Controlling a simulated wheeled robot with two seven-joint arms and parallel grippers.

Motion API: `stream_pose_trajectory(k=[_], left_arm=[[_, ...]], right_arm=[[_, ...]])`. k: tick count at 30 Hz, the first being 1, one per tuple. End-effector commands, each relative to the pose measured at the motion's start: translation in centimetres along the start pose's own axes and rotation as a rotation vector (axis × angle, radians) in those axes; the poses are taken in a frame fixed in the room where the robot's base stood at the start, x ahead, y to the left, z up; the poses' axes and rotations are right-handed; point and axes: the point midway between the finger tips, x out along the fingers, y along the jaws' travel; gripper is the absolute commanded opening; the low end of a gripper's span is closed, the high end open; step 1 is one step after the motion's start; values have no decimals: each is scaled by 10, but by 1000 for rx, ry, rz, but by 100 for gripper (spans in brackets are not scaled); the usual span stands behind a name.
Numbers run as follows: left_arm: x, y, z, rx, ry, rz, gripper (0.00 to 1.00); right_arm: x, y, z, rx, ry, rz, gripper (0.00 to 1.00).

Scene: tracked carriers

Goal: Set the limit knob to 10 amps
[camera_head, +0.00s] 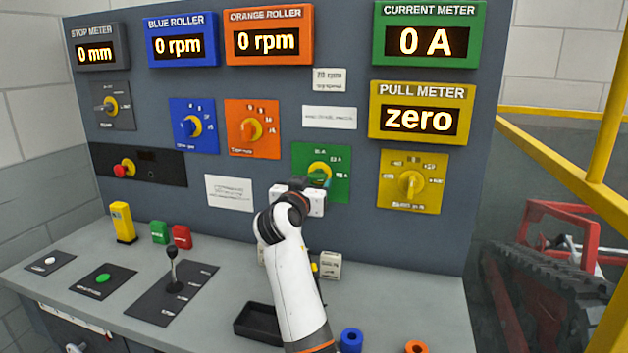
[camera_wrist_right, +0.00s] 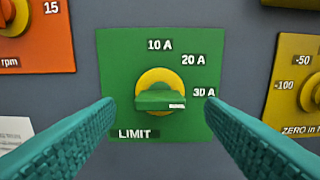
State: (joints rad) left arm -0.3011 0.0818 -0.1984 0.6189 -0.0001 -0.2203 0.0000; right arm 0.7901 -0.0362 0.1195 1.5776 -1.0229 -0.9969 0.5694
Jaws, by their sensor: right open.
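The limit knob is a green bar handle on a yellow disc (camera_wrist_right: 156,85), mounted on a green panel (camera_wrist_right: 118,55) marked 10 A at the top, 20 A at upper right and 30 A at right. Its bar (camera_wrist_right: 155,101) lies about level, with the white mark at its right end, on the 30 A side. My right gripper (camera_wrist_right: 159,104) is open, its teal fingers left and right of the knob with gaps. In the head view, the gripper (camera_head: 318,180) partly covers the green panel (camera_head: 341,160). The current meter (camera_head: 428,40) reads 0 A. My left gripper is out of view.
An orange knob panel (camera_head: 252,148) is left of the green one and a yellow knob panel (camera_head: 432,163) right of it. Below, the desk holds a lever (camera_head: 172,268), a black tray (camera_head: 255,322) and small coloured blocks. A yellow railing (camera_head: 560,114) stands at right.

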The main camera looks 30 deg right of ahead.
Motion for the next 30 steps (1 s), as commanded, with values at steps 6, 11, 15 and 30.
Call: stream_pose_trajectory(k=[6,11,15,30], left_arm=[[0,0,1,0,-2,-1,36],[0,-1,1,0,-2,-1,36],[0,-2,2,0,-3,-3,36],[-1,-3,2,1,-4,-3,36]], right_arm=[[26,0,1,-1,-2,0,64],[31,0,0,0,0,0,64],[31,0,0,0,0,0,64],[30,0,0,-6,0,0,19]])
